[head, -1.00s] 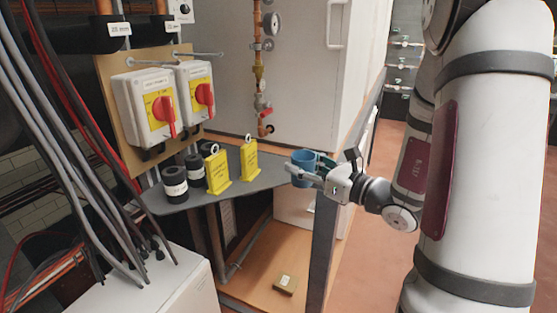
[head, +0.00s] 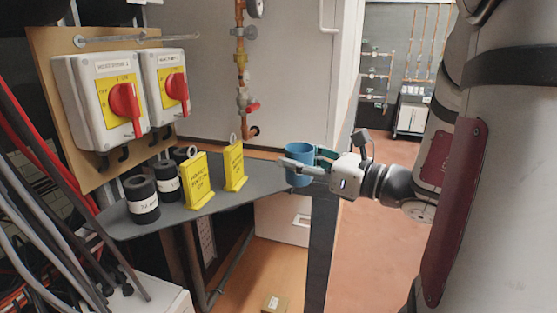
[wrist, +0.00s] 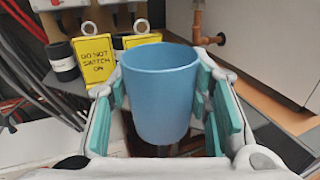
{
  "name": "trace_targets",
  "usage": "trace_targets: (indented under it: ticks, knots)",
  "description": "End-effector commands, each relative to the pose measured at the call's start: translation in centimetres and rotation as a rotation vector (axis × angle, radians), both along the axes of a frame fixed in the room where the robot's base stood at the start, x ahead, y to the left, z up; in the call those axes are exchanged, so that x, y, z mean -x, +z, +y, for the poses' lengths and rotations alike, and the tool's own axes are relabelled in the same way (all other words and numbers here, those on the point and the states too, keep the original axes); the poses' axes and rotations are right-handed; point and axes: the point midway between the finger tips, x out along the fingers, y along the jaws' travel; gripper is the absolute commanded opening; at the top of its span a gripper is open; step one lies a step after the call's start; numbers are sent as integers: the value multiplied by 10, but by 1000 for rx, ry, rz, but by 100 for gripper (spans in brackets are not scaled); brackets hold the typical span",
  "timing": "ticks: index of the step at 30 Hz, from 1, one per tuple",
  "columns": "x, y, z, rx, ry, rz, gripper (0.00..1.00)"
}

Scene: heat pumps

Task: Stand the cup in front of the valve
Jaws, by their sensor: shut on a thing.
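The blue cup (head: 298,158) is upright between the fingers of my gripper (head: 307,167), at the right end of the grey shelf (head: 230,199). In the wrist view the cup (wrist: 160,95) fills the middle, with teal finger pads on both sides. I cannot tell whether its base touches the shelf. The valve (head: 247,102), with a small red handle, is on the copper pipe against the pale cabinet, behind and left of the cup.
Two yellow warning signs (head: 198,182) (head: 235,166) stand on the shelf left of the cup. Black labelled cylinders (head: 141,199) stand farther left. Red-handled switch boxes (head: 103,100) hang above. Bare shelf shows between the right sign and the cup.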

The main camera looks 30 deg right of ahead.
Motion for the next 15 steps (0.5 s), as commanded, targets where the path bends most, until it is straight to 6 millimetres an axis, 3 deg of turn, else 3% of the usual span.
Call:
trace_targets:
  ticks: [8, 15]
  knots:
    - [-36, -3, -13, 0, 6, 2, 18]
    - [-83, -8, -30, -2, 6, 1, 18]
